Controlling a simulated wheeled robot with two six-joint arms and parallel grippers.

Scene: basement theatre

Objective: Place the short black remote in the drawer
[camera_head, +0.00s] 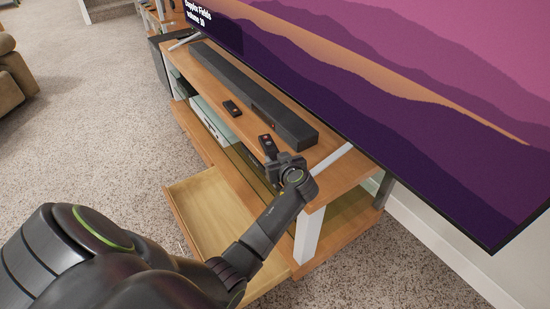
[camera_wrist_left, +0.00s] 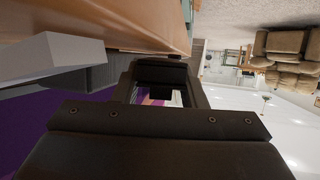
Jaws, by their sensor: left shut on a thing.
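A short black remote (camera_head: 268,146) with a red mark sticks out from the jaws of my left gripper (camera_head: 283,164). My left gripper is shut on it, above the front edge of the TV stand's top, and hides its near end. The wrist view shows the dark gripper body (camera_wrist_left: 160,95), but I cannot make out the remote there. The drawer (camera_head: 207,207) is pulled out low at the front of the stand. Its pale wooden bottom looks empty where it shows; my arm covers part of it. My right gripper is not in view.
Another black remote (camera_head: 232,108) lies on the wooden TV stand (camera_head: 340,178), in front of a long black soundbar (camera_head: 245,90). A large TV (camera_head: 400,90) overhangs the stand. Devices (camera_head: 215,122) sit on the shelf below. Carpet (camera_head: 90,130) is clear at left.

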